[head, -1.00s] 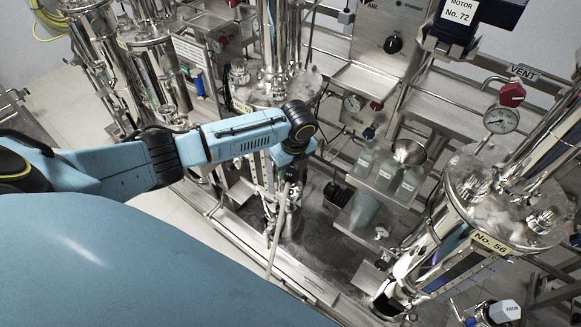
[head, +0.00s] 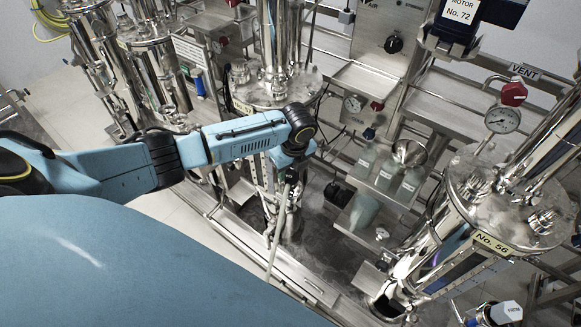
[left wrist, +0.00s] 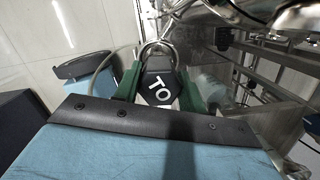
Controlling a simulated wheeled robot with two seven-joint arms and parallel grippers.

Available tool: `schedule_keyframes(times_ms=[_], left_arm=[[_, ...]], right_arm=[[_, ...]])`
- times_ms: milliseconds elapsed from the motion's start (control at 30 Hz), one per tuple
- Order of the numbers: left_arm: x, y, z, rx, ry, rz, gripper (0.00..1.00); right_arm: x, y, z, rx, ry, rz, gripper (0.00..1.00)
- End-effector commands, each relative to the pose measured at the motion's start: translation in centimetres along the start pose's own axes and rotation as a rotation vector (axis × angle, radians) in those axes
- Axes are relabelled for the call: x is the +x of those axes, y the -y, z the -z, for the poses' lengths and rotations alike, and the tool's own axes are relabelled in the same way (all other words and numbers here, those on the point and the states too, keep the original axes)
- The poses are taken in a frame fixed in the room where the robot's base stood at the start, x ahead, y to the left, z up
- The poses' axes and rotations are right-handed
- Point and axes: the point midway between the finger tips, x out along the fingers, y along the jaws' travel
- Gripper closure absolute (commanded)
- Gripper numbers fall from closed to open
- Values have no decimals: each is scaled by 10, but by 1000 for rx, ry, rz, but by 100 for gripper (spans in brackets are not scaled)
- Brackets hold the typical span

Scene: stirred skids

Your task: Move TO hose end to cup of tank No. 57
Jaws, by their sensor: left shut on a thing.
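My left gripper (left wrist: 158,88) shows green fingers shut on the black TO hose end (left wrist: 157,86), with its white "TO" lettering facing the camera. A curved metal piece stands just beyond the block. In the head view my left gripper (head: 288,180) points down in front of a steel tank (head: 272,92), and a pale hose (head: 275,240) hangs below it. That tank's yellow label (head: 242,107) is partly covered by my arm and too small to read surely. I cannot make out its cup. My right gripper is not in view.
The tank labelled No. 56 (head: 493,243) stands at the right. A hexagonal FROM end (head: 506,313) is at the bottom right. A rack with bottles (head: 385,178) and a metal funnel (head: 409,152) stands between the tanks. The skid floor (head: 325,255) below is largely clear.

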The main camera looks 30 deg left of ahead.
Motion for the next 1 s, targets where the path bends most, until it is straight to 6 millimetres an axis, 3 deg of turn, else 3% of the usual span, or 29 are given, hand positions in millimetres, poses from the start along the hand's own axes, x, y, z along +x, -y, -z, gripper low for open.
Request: schedule_keyframes(times_ms=[433, 1000], left_arm=[[1, 0, 0, 0, 0, 1, 92], [20, 0, 4, 1, 0, 0, 92]], right_arm=[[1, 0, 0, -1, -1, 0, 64], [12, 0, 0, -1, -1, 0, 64]])
